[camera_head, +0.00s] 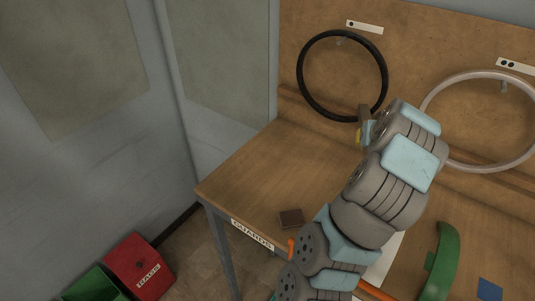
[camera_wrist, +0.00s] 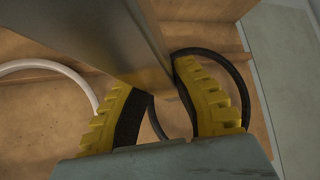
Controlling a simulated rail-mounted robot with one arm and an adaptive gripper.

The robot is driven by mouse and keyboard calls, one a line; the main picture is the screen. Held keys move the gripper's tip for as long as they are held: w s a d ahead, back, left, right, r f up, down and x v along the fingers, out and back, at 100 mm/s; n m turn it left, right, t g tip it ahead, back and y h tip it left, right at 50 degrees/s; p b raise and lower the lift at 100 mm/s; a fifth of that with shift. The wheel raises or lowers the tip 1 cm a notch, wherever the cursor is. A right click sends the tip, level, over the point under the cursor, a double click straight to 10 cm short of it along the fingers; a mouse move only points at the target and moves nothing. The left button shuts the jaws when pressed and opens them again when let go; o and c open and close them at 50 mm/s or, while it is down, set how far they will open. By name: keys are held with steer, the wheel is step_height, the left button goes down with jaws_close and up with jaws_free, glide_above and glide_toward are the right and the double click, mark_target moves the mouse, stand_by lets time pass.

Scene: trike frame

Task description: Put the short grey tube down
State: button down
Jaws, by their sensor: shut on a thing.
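The short grey tube (camera_wrist: 100,35) fills the upper middle of the wrist view as a smooth metal-grey bar. My gripper (camera_wrist: 158,80) has its yellow ribbed fingers closed on the near end of the tube. In the head view my gripper (camera_head: 361,136) is mostly hidden behind my arm, in front of the back board.
A black ring (camera_head: 300,85) and a pale ring (camera_head: 431,144) hang on the board (camera_head: 410,45). A green curved guard (camera_head: 445,260) and blue square (camera_head: 490,290) lie right.

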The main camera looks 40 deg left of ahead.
steer(key=w+a+f+n+g+y+b, duration=0.1)
steer(key=w+a+f+n+g+y, duration=0.15)
steer(key=a, duration=0.65)
steer(key=n+g+y+b, duration=0.2)
steer(key=n+g+b, duration=0.45)
steer(key=n, duration=0.35)
glide_above(256, 171)
steer(key=d, duration=0.2)
steer(key=shift+t, duration=0.3)
step_height(256, 171, down, 14)
steer(key=shift+f, duration=3.4)
steer(key=shift+f+b, duration=0.55)
steer(key=shift+b, duration=0.1)
steer(key=c, duration=0.9)
jaws_free()
steer(key=shift+w, duration=0.1)
steer(key=shift+d, duration=0.1)
